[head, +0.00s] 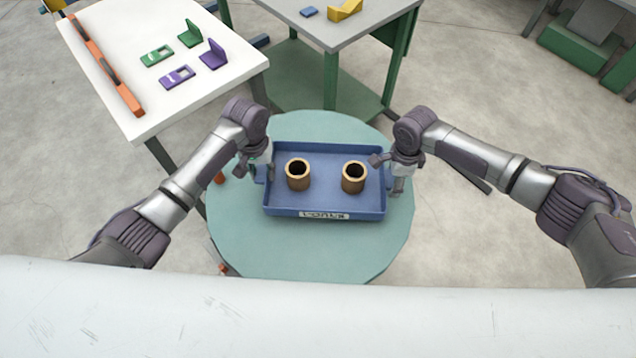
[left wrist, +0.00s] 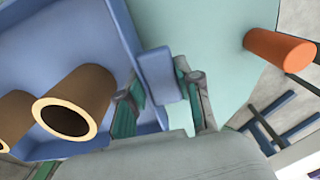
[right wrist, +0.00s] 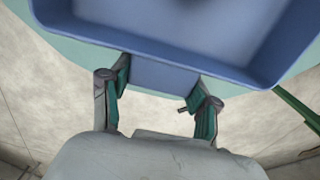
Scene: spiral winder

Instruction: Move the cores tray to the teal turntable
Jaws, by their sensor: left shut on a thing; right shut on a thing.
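The blue cores tray (head: 280,205) is over the round teal turntable (head: 240,245), with a label on its front wall. Two brown cores, a left one (head: 298,177) and a right one (head: 354,179), stand upright in it. My left gripper (head: 265,172) is shut on the tray's left handle, a blue tab also seen in the left wrist view (left wrist: 163,75). My right gripper (head: 388,172) is shut on the tray's right handle (right wrist: 162,76). I cannot tell whether the tray's bottom touches the turntable.
An orange peg (left wrist: 278,50) sticks out at the turntable's edge. A white table (head: 190,100) with green and purple parts (head: 178,76) and an orange bar (head: 105,65) stands at the back left. A grey-topped table (head: 340,30) stands behind the turntable.

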